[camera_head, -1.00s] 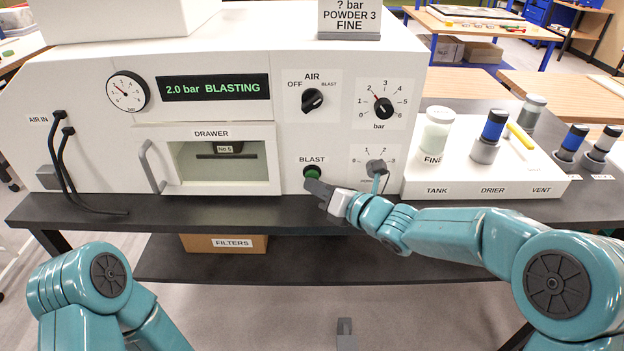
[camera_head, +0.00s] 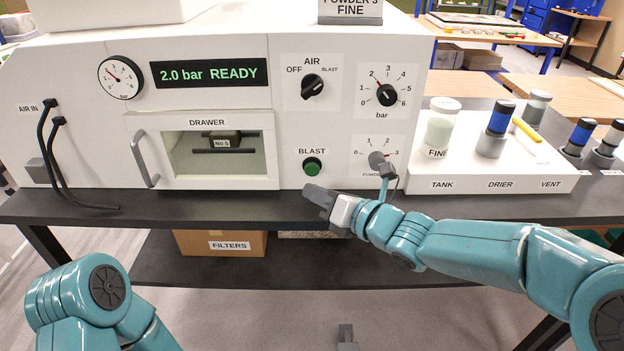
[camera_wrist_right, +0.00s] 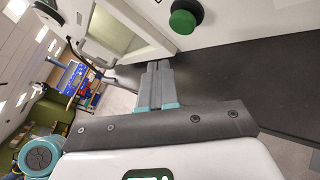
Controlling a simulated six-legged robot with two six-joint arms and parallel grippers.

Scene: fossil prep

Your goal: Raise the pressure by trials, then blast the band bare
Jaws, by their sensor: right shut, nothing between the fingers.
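The blasting cabinet's display (camera_head: 209,73) reads "2.0 bar READY". The bar knob (camera_head: 387,95) points near 2. The round gauge (camera_head: 121,77) has a red needle, its reading too small to tell. The AIR knob (camera_head: 312,86) is turned toward BLAST. Behind the drawer window (camera_head: 187,167), a dark piece labelled No 5 or 6 (camera_head: 222,143) sits on a holder; its band cannot be made out. My right gripper (camera_head: 313,195) is shut and empty, below and apart from the green BLAST button (camera_head: 312,167), also in the wrist view (camera_wrist_right: 183,21). A grey tip (camera_head: 346,338) at the bottom seems my left gripper.
The powder knob (camera_head: 378,160) is close above my right wrist. A FILTERS box (camera_head: 221,243) lies on the lower shelf.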

